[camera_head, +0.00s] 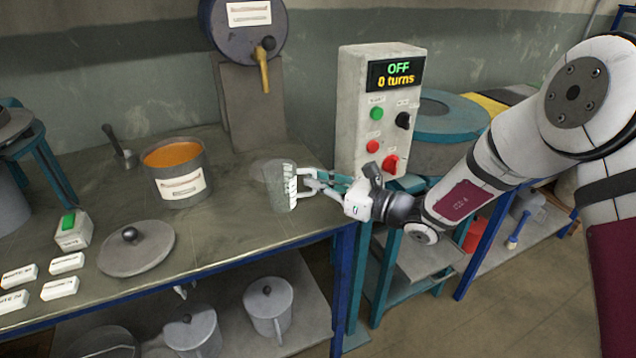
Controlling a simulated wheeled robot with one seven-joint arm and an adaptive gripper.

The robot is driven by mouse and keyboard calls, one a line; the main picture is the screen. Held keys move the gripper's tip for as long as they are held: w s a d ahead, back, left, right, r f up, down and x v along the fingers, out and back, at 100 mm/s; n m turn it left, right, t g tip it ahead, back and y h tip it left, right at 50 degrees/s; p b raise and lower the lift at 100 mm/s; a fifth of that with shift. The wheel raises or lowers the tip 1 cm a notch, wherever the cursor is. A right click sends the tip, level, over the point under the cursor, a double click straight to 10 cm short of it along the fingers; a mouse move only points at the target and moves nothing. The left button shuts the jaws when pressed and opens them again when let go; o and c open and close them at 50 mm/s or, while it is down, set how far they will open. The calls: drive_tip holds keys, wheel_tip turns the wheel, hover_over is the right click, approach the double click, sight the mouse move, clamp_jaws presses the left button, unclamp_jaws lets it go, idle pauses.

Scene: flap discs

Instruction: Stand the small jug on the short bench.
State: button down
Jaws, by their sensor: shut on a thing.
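A small see-through jug (277,188) with white marks on its side is at the right end of the dark-topped bench (235,235) with blue legs. It looks upright. I cannot tell whether its base touches the bench top. My gripper (299,186) reaches in from the right and is shut on the jug's right side. Its fingers partly cover that side. I cannot tell which bench is the short one; another blue-legged bench (520,250) stands at the right, partly hidden behind my arm.
A grey control box (378,120) reading "OFF 0 turns" stands just right of the jug. A pot of orange stuff (178,172), a round lid (137,248) and a dark drum with a tap (243,30) are to the left. Lidded pots (268,300) stand on the lower shelf.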

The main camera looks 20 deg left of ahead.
drive_tip(key=shift+f, duration=0.15)
drive_tip(key=c, duration=1.7)
unclamp_jaws()
drive_tip(key=shift+r, duration=0.2)
drive_tip(key=s+d, duration=0.1)
drive_tip(key=d, duration=1.1)
drive_tip(key=shift+s+p, duration=0.3)
drive_tip(key=shift+p, duration=0.15)
drive_tip(key=shift+f, duration=0.1)
